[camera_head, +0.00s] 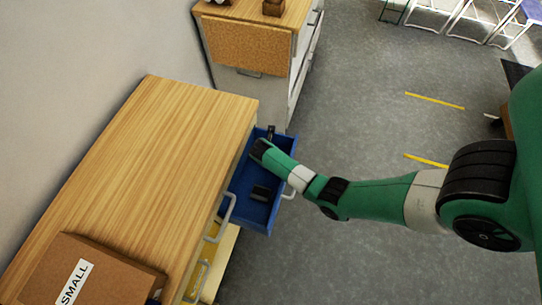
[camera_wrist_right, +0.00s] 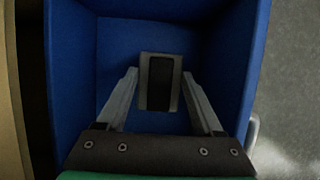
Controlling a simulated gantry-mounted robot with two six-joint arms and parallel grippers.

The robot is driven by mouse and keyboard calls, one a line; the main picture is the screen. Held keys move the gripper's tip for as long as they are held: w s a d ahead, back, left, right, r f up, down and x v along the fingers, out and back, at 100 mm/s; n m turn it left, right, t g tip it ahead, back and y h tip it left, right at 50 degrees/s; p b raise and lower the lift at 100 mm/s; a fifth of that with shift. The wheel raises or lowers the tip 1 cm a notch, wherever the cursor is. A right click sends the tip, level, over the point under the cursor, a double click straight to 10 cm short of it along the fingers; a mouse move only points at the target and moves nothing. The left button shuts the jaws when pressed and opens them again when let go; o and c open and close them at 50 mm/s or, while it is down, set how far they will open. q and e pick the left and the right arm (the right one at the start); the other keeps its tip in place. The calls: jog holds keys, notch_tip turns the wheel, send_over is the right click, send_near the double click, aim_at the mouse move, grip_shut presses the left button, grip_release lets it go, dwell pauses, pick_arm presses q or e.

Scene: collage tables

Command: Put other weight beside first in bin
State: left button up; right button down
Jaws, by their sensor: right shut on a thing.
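The blue bin (camera_head: 285,172) is an open drawer pulled out from the wooden cabinet; its blue walls also fill the wrist view (camera_wrist_right: 235,70). One dark weight (camera_head: 262,192) lies in its nearer part. My right gripper (camera_head: 265,140) reaches into the far end of the bin. In the wrist view my right gripper (camera_wrist_right: 160,80) is shut on a second weight (camera_wrist_right: 160,82), grey-edged with a black middle, held between the fingertips over the blue floor. The arm hides part of the bin in the head view. My left gripper is not in view.
The wooden cabinet top (camera_head: 165,140) stands left of the bin, with a brown box (camera_head: 110,268) labelled SMALL at its near end. Another cabinet (camera_head: 250,45) stands beyond. Grey floor (camera_head: 345,100) is open to the right. The drawer handle (camera_head: 289,190) sticks out at right.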

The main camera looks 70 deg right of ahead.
jog(key=shift+f+b, duration=0.65)
jog(key=shift+f, duration=0.85)
jog(key=shift+f, duration=0.15)
jog(key=shift+c, duration=0.2)
grip_release()
jog(key=shift+r, duration=0.3)
jog(key=p+v, duration=0.6)
jog(key=v, duration=0.5)
jog(key=shift+a+r, duration=0.25)
